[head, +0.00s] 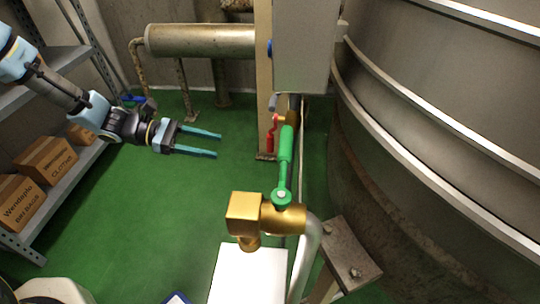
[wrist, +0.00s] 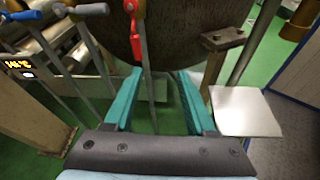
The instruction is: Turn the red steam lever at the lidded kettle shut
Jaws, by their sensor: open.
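The red lever (head: 270,136) hangs by a beige post near the middle of the head view, with a brass fitting (head: 291,118) at its upper right. It also shows at the top of the wrist view (wrist: 137,22), past the left fingertip. My gripper (head: 218,145) is open and empty, left of the red lever and apart from it. Its two teal fingers (wrist: 160,78) also fill the lower middle of the wrist view. A large metal kettle (head: 450,110) fills the right of the head view; its top is out of frame, so I cannot tell whether it is lidded.
A green lever (head: 285,150) on a brass valve (head: 246,213) stands in front. A bracket plate (head: 350,255) juts near the kettle. Shelves with boxes (head: 45,160) stand left. Green floor (head: 150,220) is clear.

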